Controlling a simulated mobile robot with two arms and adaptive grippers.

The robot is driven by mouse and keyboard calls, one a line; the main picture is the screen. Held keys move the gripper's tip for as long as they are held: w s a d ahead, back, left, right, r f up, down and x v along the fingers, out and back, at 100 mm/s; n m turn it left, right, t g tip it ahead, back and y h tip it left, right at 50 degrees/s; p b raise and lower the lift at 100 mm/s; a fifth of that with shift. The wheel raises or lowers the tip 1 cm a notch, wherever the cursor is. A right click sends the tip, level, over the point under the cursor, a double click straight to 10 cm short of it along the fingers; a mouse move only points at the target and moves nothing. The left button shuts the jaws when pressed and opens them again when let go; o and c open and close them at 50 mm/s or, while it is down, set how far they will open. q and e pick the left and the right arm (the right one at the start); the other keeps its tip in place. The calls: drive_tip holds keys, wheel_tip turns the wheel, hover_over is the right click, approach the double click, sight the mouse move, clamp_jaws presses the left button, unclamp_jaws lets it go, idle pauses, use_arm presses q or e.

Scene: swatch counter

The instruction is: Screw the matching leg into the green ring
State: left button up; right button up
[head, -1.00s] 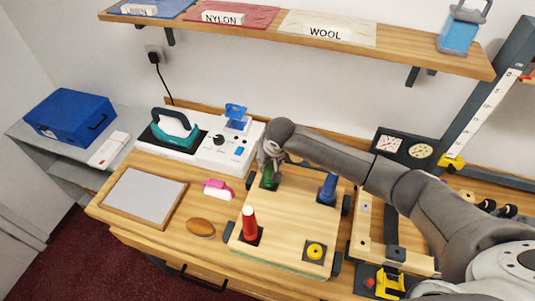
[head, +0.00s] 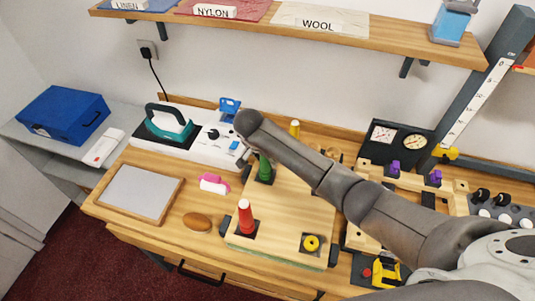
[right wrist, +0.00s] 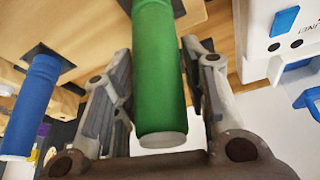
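The green leg (head: 264,168) stands upright on a dark square plate at the back left corner of the wooden board (head: 280,215). The plate hides any green ring under it. My right gripper (head: 246,153) is beside the leg's upper part, partly hidden by its own wrist. In the right wrist view its open fingers (right wrist: 158,75) flank the green leg (right wrist: 160,75), with a gap near the pale end. The red leg (head: 246,219) stands at the front left corner; a yellow ring (head: 311,243) lies bare at the front right. The blue leg (right wrist: 30,105) shows only in the right wrist view. My left gripper is out of view.
A yellow leg (head: 294,128) stands behind the board. A pink item (head: 214,183) and a brown oval (head: 197,222) lie left of the board. A gauge box (head: 400,143) stands at the back right.

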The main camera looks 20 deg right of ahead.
idle(0.3)
drive_tip(key=n, duration=0.2)
drive_tip(key=n+t+y, duration=0.1)
drive_tip(key=n, duration=0.1)
drive_tip(key=shift+a+n+y, duration=0.15)
drive_tip(key=shift+n+y, duration=0.15)
drive_tip(key=shift+n, duration=0.1)
drive_tip(key=n+y, duration=0.1)
drive_tip(key=n, duration=0.2)
drive_tip(key=shift+w+a+t, duration=0.1)
drive_tip(key=shift+a+t, duration=0.05)
drive_tip(key=shift+t, duration=0.25)
drive_tip(key=n, duration=0.2)
drive_tip(key=n+y, duration=0.2)
drive_tip(key=n, duration=0.1)
drive_tip(key=shift+w+a+n, duration=0.1)
drive_tip(key=shift+a+n, duration=0.15)
drive_tip(key=shift+n, duration=0.05)
drive_tip(key=shift+a+n+y, duration=0.2)
drive_tip(key=shift+n+y, duration=0.2)
drive_tip(key=shift+n, duration=0.4)
drive_tip(key=shift+g, duration=0.4)
